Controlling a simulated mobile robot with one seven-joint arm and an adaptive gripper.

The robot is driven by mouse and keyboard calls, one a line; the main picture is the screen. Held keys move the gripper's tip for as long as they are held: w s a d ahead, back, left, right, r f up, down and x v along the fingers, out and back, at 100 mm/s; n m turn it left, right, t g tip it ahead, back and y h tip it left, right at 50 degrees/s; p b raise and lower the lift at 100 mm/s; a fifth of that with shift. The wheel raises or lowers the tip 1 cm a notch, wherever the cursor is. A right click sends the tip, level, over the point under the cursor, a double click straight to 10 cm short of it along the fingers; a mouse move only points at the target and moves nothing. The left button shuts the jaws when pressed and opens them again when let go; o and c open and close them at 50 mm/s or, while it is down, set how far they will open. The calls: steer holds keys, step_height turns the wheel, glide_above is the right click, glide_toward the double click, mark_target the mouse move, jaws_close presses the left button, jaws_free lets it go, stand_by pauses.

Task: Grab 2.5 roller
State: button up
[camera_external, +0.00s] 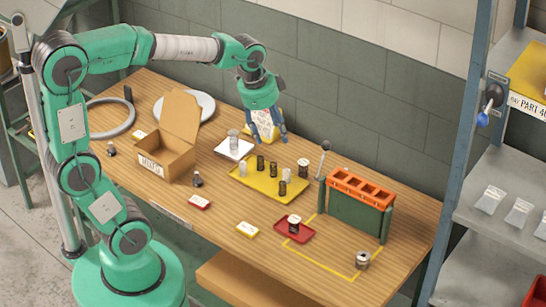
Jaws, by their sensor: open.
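Several small rollers stand upright on a yellow tray (262,187) in the middle of the wooden table. They include a pale one (243,169) at its left and dark ones, such as one (260,163) at the back and one (282,188) at the front. Their size marks are too small to read, so I cannot tell which is the 2.5 roller. A larger dark roller with a pale top (303,168) stands at the tray's right end. My gripper (269,139) points down, open and empty, above and behind the tray, apart from the rollers.
A pale cylinder (233,139) stands on a white pad left of the tray. An open cardboard box (165,153) is further left. A green fixture with an orange top (361,192) and a lever (323,155) stand right.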

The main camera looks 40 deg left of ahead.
steer(key=w+d+f+m+g, duration=0.1)
steer(key=w+d+f+m, duration=0.4)
steer(key=d, duration=0.3)
steer(key=m+g+y, duration=0.1)
steer(key=m+g, duration=0.1)
steer(key=m, duration=1)
glide_above(367, 260)
step_height(367, 260, down, 19)
steer(key=shift+s+d, duration=0.1)
steer(key=shift+s, duration=0.25)
steer(key=shift+f+b, duration=0.65)
steer(key=shift+f, duration=3.65)
steer(key=shift+f, duration=0.15)
steer(key=shift+f+b, duration=0.6)
steer(key=shift+f, duration=1.85)
